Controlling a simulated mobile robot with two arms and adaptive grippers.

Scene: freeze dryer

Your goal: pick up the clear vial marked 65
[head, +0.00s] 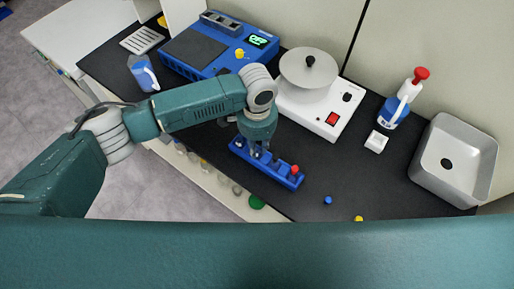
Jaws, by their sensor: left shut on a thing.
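My left gripper (257,147) points down over the blue rack (290,180) near the front edge of the dark counter. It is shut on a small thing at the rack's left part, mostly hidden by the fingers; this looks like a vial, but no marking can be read. A red-capped vial (294,170) stands in the right part of the rack. My right gripper does not show.
A white device with a round grey plate (309,75) stands behind the rack. A blue instrument (215,45) is at the back left. A grey sink (455,160) and a blue-labelled bottle (393,112) are at right. Small blue (328,200) and yellow (358,218) caps lie near the front edge.

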